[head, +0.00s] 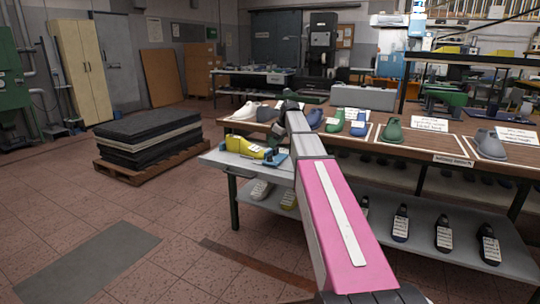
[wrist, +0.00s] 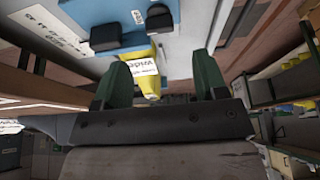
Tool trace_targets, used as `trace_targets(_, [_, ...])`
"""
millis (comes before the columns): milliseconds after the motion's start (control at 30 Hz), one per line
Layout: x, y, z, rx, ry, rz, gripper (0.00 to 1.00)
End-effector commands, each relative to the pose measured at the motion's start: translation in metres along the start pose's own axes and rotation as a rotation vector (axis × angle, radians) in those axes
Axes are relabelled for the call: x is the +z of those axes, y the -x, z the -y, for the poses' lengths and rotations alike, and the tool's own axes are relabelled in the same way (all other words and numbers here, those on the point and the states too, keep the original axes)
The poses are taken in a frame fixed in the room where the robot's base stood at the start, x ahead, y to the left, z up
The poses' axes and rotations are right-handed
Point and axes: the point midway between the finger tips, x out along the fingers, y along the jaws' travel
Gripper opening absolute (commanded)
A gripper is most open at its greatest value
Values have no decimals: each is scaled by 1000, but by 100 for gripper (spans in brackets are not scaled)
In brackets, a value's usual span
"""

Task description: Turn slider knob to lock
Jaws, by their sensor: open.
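A yellow shoe last (head: 243,146) with a white label lies on the grey side table, beside and partly over a blue fixture (head: 275,160). In the wrist view the labelled yellow last (wrist: 146,70) shows between my fingers, and the blue fixture (wrist: 75,22) is beyond it. Two black blocks, one at the left (wrist: 105,37) and one at the right (wrist: 159,18), sit on the blue fixture; I cannot tell which is the slider knob. My gripper (wrist: 160,75) is open, its two green fingers apart and apparently empty. In the head view it is small and dark above the fixture.
The grey side table (head: 215,160) adjoins a long wooden table (head: 450,145) carrying several lasts and cards. A lower shelf (head: 420,235) holds several dark lasts. A pallet with black sheets (head: 148,135) stands at the left.

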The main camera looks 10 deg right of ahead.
Motion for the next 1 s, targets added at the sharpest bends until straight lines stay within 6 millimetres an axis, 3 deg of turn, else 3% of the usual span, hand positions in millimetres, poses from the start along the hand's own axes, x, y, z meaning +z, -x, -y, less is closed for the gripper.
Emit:
trace_targets(200, [0, -42, 0, -1, 0, 1, 66])
trace_targets(400, [0, -67, 0, 0, -1, 0, 66])
trace_targets(867, [0, -78, 0, 1, -1, 0, 66])
trace_targets(1000, [0, -78, 0, 1, -1, 0, 24])
